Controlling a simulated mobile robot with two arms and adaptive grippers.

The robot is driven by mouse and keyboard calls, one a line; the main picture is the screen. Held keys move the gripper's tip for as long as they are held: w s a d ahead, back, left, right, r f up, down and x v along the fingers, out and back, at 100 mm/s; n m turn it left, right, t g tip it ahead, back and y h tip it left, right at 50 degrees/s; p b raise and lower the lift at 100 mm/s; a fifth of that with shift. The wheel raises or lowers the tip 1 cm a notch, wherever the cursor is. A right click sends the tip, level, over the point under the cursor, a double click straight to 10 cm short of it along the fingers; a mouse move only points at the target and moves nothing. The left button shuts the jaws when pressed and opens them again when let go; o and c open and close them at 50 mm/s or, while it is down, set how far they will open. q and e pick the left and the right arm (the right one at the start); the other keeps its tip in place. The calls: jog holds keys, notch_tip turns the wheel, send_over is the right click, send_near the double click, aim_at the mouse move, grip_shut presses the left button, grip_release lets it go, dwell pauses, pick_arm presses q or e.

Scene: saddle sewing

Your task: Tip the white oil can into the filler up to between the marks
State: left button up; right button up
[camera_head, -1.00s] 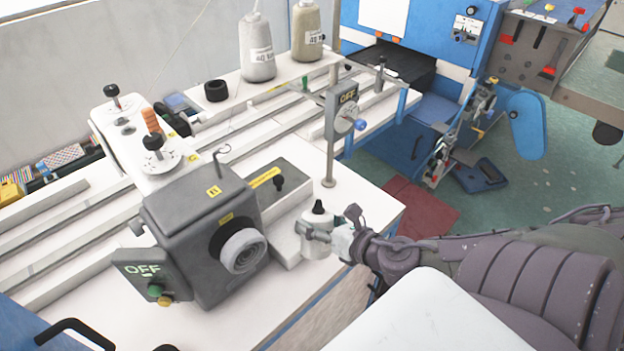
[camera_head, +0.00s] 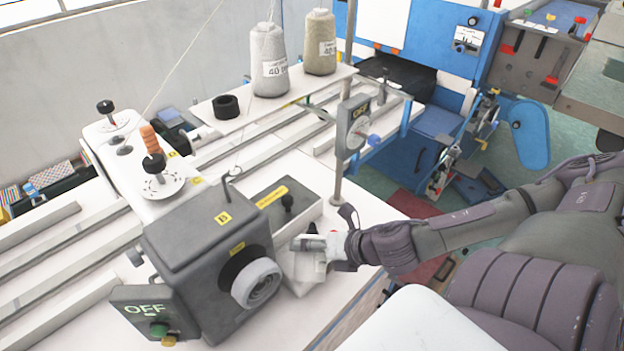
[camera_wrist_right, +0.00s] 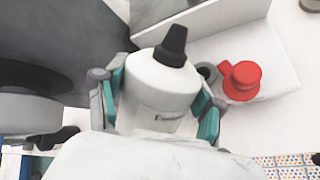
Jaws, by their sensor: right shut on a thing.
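The white oil can (camera_wrist_right: 160,85) with its black nozzle (camera_wrist_right: 173,45) is between the fingers of my right gripper (camera_wrist_right: 160,100) in the right wrist view. The gripper is shut on its body. In the head view the can (camera_head: 304,268) is tilted beside the grey machine head, and my right gripper (camera_head: 322,247) covers part of it; its nozzle cannot be made out there. A grey ring with a dark opening (camera_wrist_right: 208,72), seemingly the filler, is beside a red cap (camera_wrist_right: 242,80), partly hidden by the can. I cannot make out the level marks. My left gripper is out of view.
The grey machine head (camera_head: 205,240) with its round white part (camera_head: 257,284) stands close left of the can. Thread cones (camera_head: 268,65) are further back.

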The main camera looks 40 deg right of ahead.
jog(key=shift+s+a+f+m+g+y+b, duration=0.1)
jog(key=shift+s+f+m+g+y+b, duration=0.15)
jog(key=shift+f+m+g+y+b, duration=0.5)
jog(key=shift+f+g+b, duration=0.15)
jog(key=shift+g+b, duration=0.15)
jog(key=shift+g, duration=0.05)
jog(key=shift+f+m+g+y+b, duration=0.2)
jog(key=shift+m+g+y+b, duration=0.15)
jog(key=shift+y+b, duration=0.1)
jog(key=shift+g+y, duration=0.3)
jog(key=shift+g, duration=0.05)
pick_arm(q)
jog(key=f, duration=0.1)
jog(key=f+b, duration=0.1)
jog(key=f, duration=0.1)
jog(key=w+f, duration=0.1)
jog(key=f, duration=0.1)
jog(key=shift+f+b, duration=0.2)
jog(key=shift+b, duration=0.1)
pick_arm(e)
jog(key=shift+a+r+m+g+y, duration=0.1)
jog(key=shift+r+m+g+y, duration=0.65)
jog(key=shift+m+y, duration=0.25)
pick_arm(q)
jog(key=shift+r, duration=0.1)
